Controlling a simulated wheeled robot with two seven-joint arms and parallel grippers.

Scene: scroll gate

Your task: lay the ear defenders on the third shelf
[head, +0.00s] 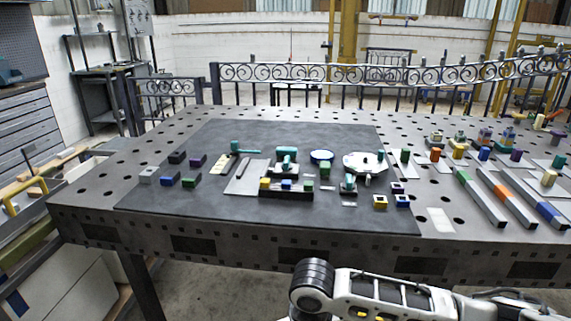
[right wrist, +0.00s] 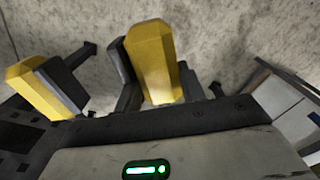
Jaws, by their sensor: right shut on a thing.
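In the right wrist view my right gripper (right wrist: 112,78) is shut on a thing. Yellow blocky parts with dark pieces beside them, which look like the ear defenders (right wrist: 154,62), show at the jaws. Fingers and held thing overlap, so I cannot tell exactly where they touch. No ear defenders show in the head view. Only a part of my arm shows there, low at the right, and neither gripper does. A dark metal rack with shelves (head: 93,73) stands at the back left; whether the third shelf belongs to it I cannot tell.
A large perforated metal table (head: 80,197) fills the middle, with a dark mat and many small coloured blocks and parts. Long bars (head: 480,197) lie at its right. A scrolled iron gate (head: 290,73) stands behind. Grey drawers (head: 22,125) are at the left. Concrete floor shows below.

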